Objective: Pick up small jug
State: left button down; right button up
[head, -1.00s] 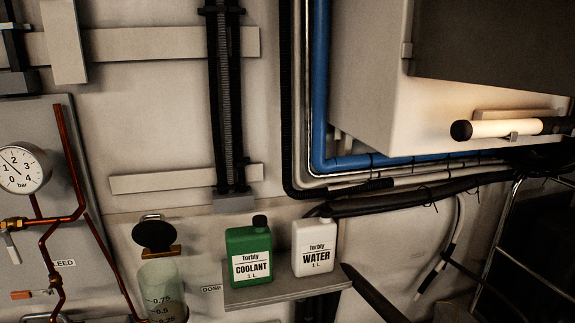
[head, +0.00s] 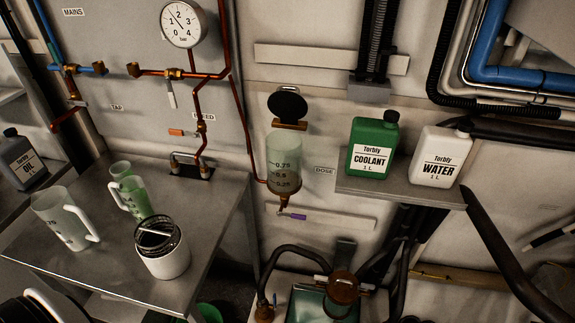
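A small translucent jug (head: 133,194) with a handle and greenish marks stands on the grey metal table at the left. A larger translucent jug (head: 60,222) with a handle stands in front of it to the left. A small greenish cup-like rim (head: 120,170) shows just behind the small jug; I cannot tell whether it is a separate vessel. Neither of my grippers can be made out in the head view, and nothing is seen holding the small jug.
A white canister (head: 165,262) with a dark top stands close in front of the small jug. The table (head: 215,225) is bare to its right. Coolant (head: 372,148) and water bottles (head: 438,158) stand on a wall shelf (head: 400,190). A dosing cylinder (head: 284,160) hangs on the wall.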

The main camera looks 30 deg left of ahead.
aim_at(132, 189)
jog(key=u, duration=1.95)
